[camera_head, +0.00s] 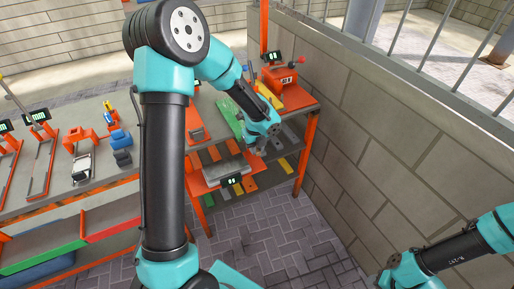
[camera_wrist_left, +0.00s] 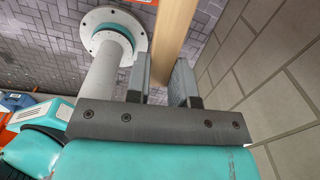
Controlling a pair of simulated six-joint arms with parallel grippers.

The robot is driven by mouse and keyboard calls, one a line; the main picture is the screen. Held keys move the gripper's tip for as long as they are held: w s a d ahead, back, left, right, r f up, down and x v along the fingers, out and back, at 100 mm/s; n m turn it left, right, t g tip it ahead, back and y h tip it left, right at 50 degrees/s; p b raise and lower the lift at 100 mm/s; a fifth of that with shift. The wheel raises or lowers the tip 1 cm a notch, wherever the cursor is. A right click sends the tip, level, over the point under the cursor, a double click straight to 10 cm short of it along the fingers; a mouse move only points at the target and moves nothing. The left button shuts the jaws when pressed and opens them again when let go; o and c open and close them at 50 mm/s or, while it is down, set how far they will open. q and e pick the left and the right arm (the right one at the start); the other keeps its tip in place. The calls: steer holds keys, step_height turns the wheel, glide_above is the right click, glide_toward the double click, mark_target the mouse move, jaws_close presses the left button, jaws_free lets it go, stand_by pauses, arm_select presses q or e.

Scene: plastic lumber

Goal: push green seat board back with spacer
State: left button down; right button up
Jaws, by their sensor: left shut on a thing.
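The green board (camera_head: 229,114) lies on the orange-framed workbench, to the left of my left gripper's wrist. The bar extends away from the fingers and out of the top of the picture. Whether the bar touches the green board cannot be told. My right gripper is not in view; only part of its arm shows at the lower right.
An orange machine (camera_head: 283,82) with a small display stands at the bench's back. A grey plate (camera_head: 225,168) in an orange frame is at the front. A block wall (camera_head: 400,140) stands close on the right. Other tools fill a bench (camera_head: 60,185) on the left.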

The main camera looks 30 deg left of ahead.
arm_select(q)
steer(key=shift+w+a, duration=0.1)
steer(key=shift+a, duration=0.1)
steer(key=shift+w+a, duration=0.95)
steer(key=shift+a, duration=0.5)
steer(key=shift+w+a, duration=0.95)
steer(key=shift+a, duration=0.5)
steer(key=shift+w+a, duration=0.95)
steer(key=shift+a, duration=0.5)
steer(key=shift+d, duration=0.1)
steer(key=shift+s+d, duration=0.45)
steer(key=shift+d, duration=0.15)
steer(key=shift+s+d, duration=0.4)
steer(key=shift+d, duration=0.2)
steer(key=shift+r, duration=0.1)
steer(key=shift+r, duration=2.95)
